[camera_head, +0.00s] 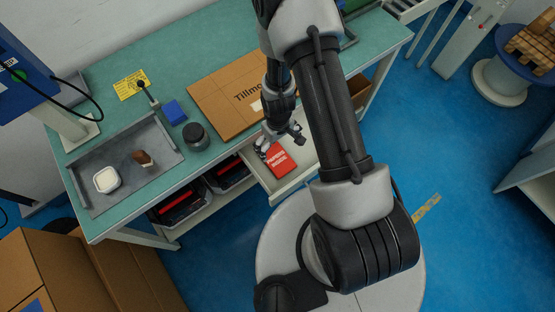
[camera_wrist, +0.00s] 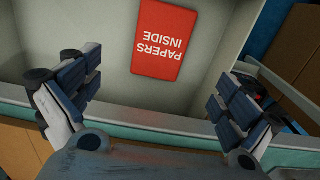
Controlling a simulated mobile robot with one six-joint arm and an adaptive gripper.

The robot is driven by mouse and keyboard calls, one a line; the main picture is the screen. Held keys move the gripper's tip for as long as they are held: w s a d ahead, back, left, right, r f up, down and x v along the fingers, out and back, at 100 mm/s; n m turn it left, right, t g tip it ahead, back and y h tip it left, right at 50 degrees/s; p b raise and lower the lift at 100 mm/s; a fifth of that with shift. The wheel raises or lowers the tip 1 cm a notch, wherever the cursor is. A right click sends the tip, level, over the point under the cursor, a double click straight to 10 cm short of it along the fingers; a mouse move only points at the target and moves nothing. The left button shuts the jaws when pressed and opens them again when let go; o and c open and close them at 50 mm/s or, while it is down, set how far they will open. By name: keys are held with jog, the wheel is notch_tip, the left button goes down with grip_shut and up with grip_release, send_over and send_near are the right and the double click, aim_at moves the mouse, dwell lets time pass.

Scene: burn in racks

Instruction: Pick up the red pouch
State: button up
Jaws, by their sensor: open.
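The red pouch (camera_head: 279,160) lies flat in a pale open drawer under the green workbench, and white lettering shows on it. In the wrist view the red pouch (camera_wrist: 159,40) lies beyond the fingertips, near the top middle, and its lettering reads "PAPERS INSIDE" upside down. My gripper (camera_head: 282,138) is above the drawer, close to the pouch. In the wrist view my gripper (camera_wrist: 155,90) is open and empty, with one finger at each side and the pouch apart from both.
The drawer (camera_head: 306,170) has raised walls around the pouch. The green workbench (camera_head: 217,76) holds a cardboard box (camera_head: 228,99), a grey tray (camera_head: 92,199), a dark round container (camera_head: 195,135) and a blue block (camera_head: 174,112). Cardboard boxes (camera_head: 75,262) stand at lower left.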

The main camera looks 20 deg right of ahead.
jog(key=b, duration=0.3)
send_over(277, 159)
notch_tip(277, 159, down, 6)
jog(key=shift+d+r, duration=0.15)
jog(key=shift+r, duration=0.05)
notch_tip(277, 159, down, 5)
jog(key=b, duration=0.4)
jog(key=shift+w+f, duration=0.1)
jog(key=shift+c, duration=0.5)
jog(key=c, duration=1)
jog(key=shift+c, duration=0.2)
